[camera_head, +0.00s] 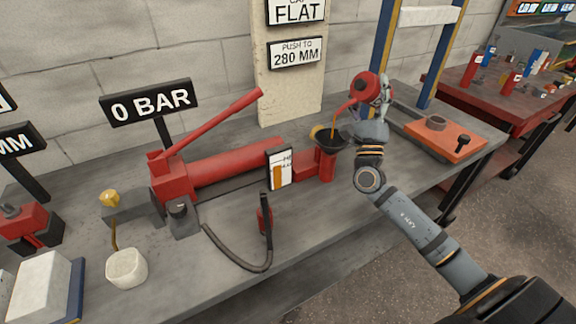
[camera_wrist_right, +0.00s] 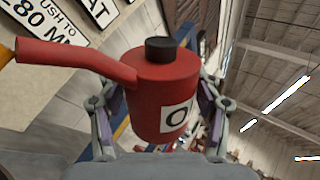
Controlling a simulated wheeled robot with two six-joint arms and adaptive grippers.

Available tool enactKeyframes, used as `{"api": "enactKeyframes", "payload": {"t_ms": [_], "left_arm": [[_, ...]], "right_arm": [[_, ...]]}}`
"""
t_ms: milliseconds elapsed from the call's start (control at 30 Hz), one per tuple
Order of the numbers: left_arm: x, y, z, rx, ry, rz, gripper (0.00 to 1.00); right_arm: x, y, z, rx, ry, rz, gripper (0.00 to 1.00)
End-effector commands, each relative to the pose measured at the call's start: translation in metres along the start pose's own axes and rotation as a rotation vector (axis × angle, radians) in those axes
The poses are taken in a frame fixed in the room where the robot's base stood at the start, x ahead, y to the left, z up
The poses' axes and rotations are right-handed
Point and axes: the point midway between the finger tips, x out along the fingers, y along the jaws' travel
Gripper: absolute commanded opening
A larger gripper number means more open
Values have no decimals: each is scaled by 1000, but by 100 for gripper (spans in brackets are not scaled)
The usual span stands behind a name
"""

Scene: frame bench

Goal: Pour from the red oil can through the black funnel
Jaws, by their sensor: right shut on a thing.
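The red oil can (camera_head: 367,88) is tilted in the head view, its spout pointing down and left over the black funnel (camera_head: 328,143). A thin amber stream (camera_head: 333,130) runs from the spout tip into the funnel mouth. The funnel sits on the red upright filler (camera_head: 327,166) of the pump. My right gripper (camera_head: 382,98) is shut on the can. In the right wrist view, its fingers (camera_wrist_right: 158,112) clasp both sides of the can (camera_wrist_right: 165,85), which has a black cap and an "O" label. My left gripper is not in view.
A white level card (camera_head: 280,171) with an orange bar stands before the red pump cylinder (camera_head: 235,164). A "0 BAR" sign (camera_head: 148,104) stands behind the pump. A black hose (camera_head: 235,258) curves across the bench front.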

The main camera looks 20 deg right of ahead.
Motion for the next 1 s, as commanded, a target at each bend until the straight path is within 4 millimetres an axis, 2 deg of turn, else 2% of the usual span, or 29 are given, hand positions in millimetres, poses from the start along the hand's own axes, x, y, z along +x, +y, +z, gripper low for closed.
{"api": "enactKeyframes", "payload": {"t_ms": [1000], "left_arm": [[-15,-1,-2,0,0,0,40]], "right_arm": [[-7,6,-11,93,116,-1,13]]}}
